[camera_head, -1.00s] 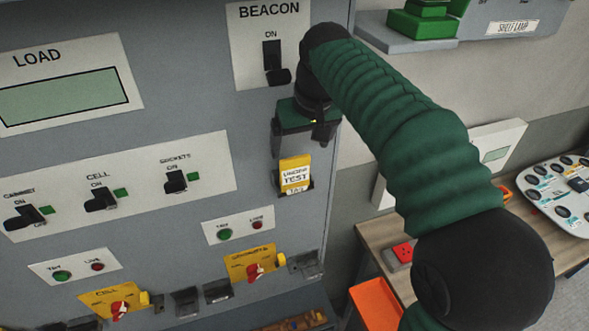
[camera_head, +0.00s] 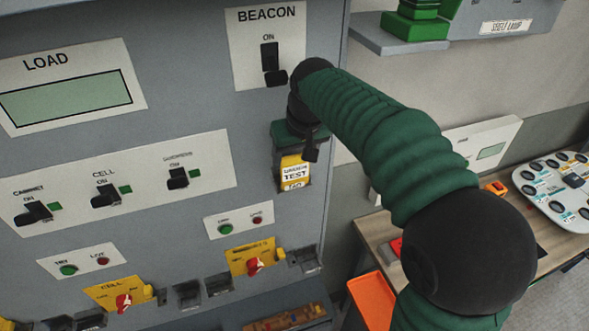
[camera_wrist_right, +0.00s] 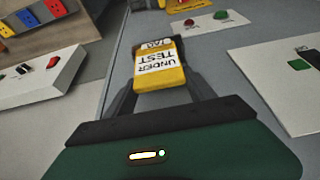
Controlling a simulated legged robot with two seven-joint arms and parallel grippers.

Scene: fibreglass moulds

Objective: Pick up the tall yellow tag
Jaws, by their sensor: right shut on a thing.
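The tall yellow tag (camera_head: 295,172) has a white label reading "UNDER TEST". It is upright against the grey cabinet front, below the BEACON switch, with its lower part at a dark holder. My right gripper (camera_head: 301,158) reaches it from above and is shut on the tag's upper part. In the right wrist view the tag (camera_wrist_right: 160,68) shows upside down between the two dark fingers (camera_wrist_right: 160,88). I cannot tell whether the tag still sits in its holder. My left gripper is not in view.
The grey cabinet carries a BEACON switch (camera_head: 270,62), a LOAD display (camera_head: 66,98), a row of switches (camera_head: 118,188) and yellow switch plates (camera_head: 252,256). Small dark holders (camera_head: 218,285) line its lower edge. To the right are a wooden table (camera_head: 376,236), an orange tray (camera_head: 376,302) and a shelf (camera_head: 400,42).

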